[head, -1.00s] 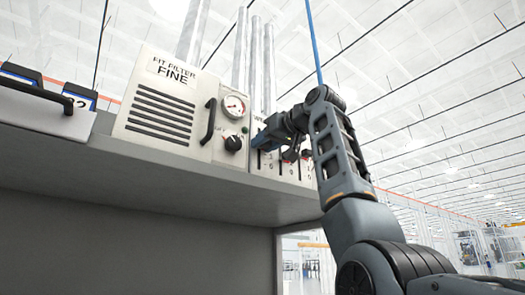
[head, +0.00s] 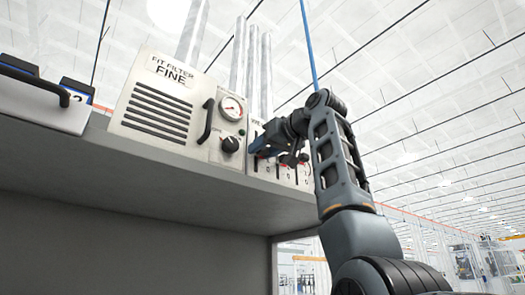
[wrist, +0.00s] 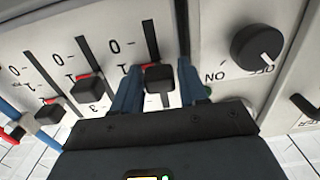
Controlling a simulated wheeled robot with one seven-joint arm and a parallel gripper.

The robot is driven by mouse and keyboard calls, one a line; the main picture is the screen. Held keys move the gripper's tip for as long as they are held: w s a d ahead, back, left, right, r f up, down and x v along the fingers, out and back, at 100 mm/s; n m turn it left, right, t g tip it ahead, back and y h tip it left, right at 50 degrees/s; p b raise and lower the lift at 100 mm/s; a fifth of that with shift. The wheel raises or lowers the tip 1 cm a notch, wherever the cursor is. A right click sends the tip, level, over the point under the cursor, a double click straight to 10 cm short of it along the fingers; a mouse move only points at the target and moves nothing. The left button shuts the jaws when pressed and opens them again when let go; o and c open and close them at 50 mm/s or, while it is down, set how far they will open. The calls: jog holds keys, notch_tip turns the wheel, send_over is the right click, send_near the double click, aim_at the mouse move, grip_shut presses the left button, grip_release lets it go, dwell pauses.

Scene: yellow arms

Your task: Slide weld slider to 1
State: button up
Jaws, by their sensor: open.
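The slider panel (head: 257,128) stands at the right end of the shelf in the head view. Letters starting "WE" show at its top, the rest hidden by my arm. In the wrist view three black slider knobs sit in dark vertical slots with red marks and printed numbers. My gripper (wrist: 158,70) is open, its blue fingers on either side of the knob nearest the dial (wrist: 158,80). I cannot tell whether they touch it. That knob appears near the 1 mark, but its exact setting is unclear. The middle knob (wrist: 88,89) and far knob (wrist: 48,113) stand to the left.
A rotary ON/OFF dial (wrist: 258,47) is close to the right finger. The FIT FILTER FINE box (head: 165,105) with a gauge (head: 232,107) and black handle (head: 206,121) stands left of the sliders. The grey shelf (head: 180,160) runs below. Open space lies to the right.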

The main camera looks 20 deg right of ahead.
jog(key=b+v, duration=0.2)
jog(key=v, duration=0.5)
jog(key=shift+s, duration=0.15)
jog(key=shift+d, duration=0.1)
dwell(0.3)
